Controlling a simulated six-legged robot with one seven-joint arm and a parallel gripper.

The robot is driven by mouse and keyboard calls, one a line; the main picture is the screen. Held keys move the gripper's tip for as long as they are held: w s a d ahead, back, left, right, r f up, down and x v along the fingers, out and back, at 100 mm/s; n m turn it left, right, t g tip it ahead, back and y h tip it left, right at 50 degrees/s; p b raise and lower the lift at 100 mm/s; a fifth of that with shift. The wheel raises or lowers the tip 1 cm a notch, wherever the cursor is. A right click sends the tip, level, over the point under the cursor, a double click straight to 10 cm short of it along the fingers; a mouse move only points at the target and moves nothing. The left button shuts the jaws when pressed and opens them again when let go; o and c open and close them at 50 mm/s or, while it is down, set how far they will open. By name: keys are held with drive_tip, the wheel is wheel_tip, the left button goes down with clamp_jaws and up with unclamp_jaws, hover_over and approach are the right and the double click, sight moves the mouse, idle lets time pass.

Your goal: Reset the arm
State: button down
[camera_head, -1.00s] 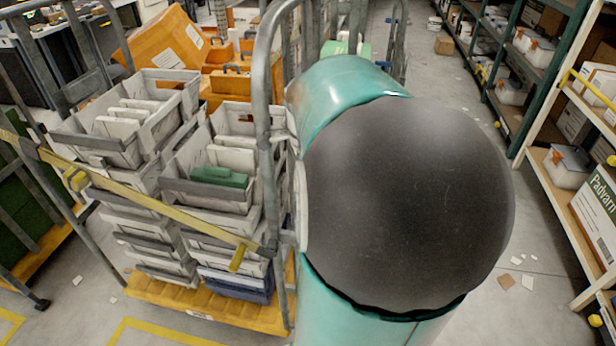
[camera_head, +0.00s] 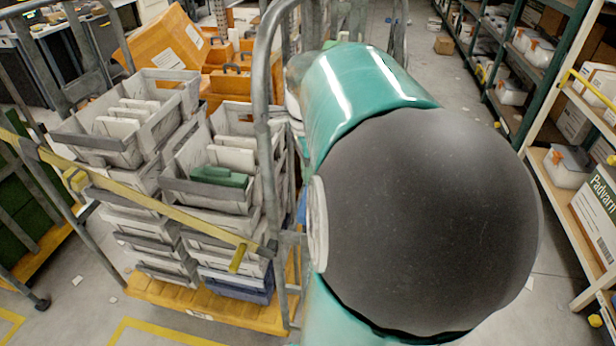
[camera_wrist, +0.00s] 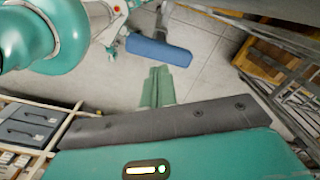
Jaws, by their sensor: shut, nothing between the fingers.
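My arm (camera_head: 425,220) fills the right middle of the head view, with teal links and a big dark rounded joint close to the camera. It hides part of the aisle behind it. My gripper (camera_wrist: 158,74) shows in the wrist view. Its green fingers are together, with nothing between them, in front of the wide teal and dark hand. Pale floor lies beyond the fingertips. In the head view the gripper is hidden.
A metal roll cage (camera_head: 265,100) with stacked grey crates (camera_head: 205,195) on a yellow base (camera_head: 190,305) stands close left of my arm. Shelving (camera_head: 545,175) with boxes lines the right. Dark drawers (camera_wrist: 28,130) show at left in the wrist view. The aisle floor (camera_head: 395,80) is mostly clear.

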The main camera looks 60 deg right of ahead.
drive_tip(key=shift+r, duration=0.95)
drive_tip(key=shift+s, duration=0.1)
